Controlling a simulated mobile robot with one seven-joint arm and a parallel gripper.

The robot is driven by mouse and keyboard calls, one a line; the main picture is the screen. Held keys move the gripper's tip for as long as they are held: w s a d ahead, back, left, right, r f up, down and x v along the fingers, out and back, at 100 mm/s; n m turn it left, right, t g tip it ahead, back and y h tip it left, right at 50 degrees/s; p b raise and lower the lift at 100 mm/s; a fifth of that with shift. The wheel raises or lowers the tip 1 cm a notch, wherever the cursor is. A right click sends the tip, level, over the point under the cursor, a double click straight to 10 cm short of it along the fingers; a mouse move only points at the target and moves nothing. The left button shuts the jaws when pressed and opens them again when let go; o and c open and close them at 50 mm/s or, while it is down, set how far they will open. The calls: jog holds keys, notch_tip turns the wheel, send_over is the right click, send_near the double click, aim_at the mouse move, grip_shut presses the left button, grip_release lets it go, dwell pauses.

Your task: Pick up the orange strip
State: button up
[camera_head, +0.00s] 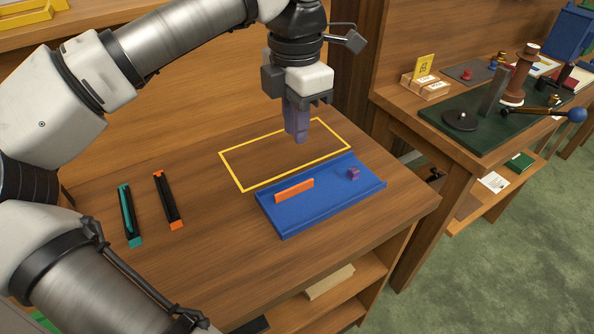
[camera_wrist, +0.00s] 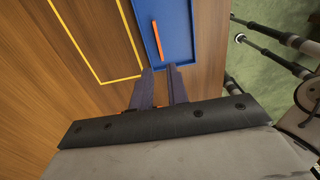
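The orange strip (camera_head: 294,190) stands on the left part of the blue tray (camera_head: 325,211), with its long side facing the head camera. In the wrist view the orange strip (camera_wrist: 157,40) lies beyond my fingertips on the blue tray (camera_wrist: 178,18). My gripper (camera_head: 298,138) points down above the table, behind the tray and near the yellow outline. In the wrist view the two fingers of my gripper (camera_wrist: 161,70) are apart with nothing between them. The gripper is clear of the strip.
A small purple piece (camera_head: 353,174) sits on the tray's right part. A black holder with orange ends (camera_head: 168,201) and one with teal (camera_head: 129,215) lie at left on the table. The yellow outline (camera_head: 232,171) encloses bare wood. A second bench (camera_head: 480,130) stands at right.

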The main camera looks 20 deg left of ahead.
send_over(292, 188)
jog(key=f, duration=0.8)
jog(key=shift+d+f+p, duration=0.15)
jog(key=shift+d+p, duration=0.2)
jog(key=shift+p, duration=0.05)
jog(key=shift+a+f+p, duration=0.15)
jog(key=shift+f+p, duration=0.25)
jog(key=shift+f, duration=0.95)
jog(key=shift+a+f+p, duration=0.15)
jog(key=shift+f+p, duration=0.25)
jog(key=shift+f, duration=0.95)
jog(key=shift+c, duration=0.5)
grip_shut()
